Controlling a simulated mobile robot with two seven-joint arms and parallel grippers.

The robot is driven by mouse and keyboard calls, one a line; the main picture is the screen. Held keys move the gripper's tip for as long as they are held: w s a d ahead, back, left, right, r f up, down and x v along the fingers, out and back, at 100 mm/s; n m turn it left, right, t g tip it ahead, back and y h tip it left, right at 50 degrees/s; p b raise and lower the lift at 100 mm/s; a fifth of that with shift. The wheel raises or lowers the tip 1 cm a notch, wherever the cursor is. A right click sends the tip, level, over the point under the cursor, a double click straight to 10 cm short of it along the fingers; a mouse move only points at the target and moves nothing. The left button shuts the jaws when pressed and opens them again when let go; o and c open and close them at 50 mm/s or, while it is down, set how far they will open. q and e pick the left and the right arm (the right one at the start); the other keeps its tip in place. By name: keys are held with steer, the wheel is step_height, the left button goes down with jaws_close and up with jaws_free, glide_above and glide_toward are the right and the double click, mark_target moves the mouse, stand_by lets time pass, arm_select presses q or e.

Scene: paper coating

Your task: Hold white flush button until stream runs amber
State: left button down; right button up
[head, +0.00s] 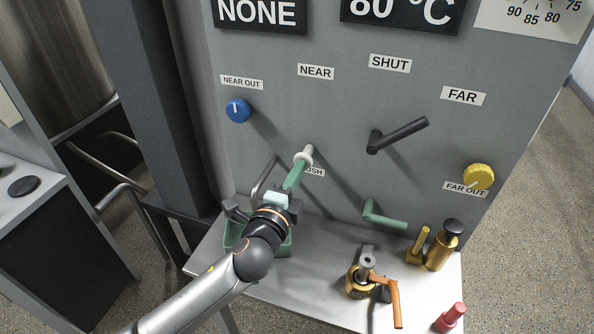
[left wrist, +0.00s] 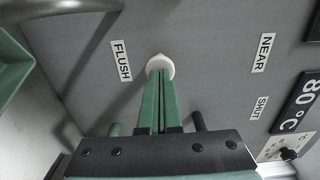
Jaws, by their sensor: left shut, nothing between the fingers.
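The white flush button (head: 306,153) sticks out from the grey panel, with the FLUSH label partly covered behind my arm. It also shows in the left wrist view (left wrist: 160,63). My left gripper (head: 299,168) is shut, with nothing between its green fingers (left wrist: 160,90). Its fingertips meet the button's face in both views and seem to touch it; how far the button is pushed in, I cannot tell. A bent metal pipe (head: 261,176) stands left of my gripper above a green container (head: 235,239). I can make out no stream. My right gripper is not in view.
A blue knob (head: 238,110), black lever (head: 398,135), yellow knob (head: 479,177) and green lever (head: 385,217) project from the panel. The shelf holds a brass valve with an orange handle (head: 396,300), brass fittings (head: 441,249) and a red-capped item (head: 451,316).

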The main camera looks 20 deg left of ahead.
arm_select(q)
steer(key=shift+w+r, duration=0.1)
steer(key=shift+w, duration=0.75)
steer(key=shift+w+a+r, duration=0.1)
steer(key=shift+r, duration=0.15)
stand_by(1.4)
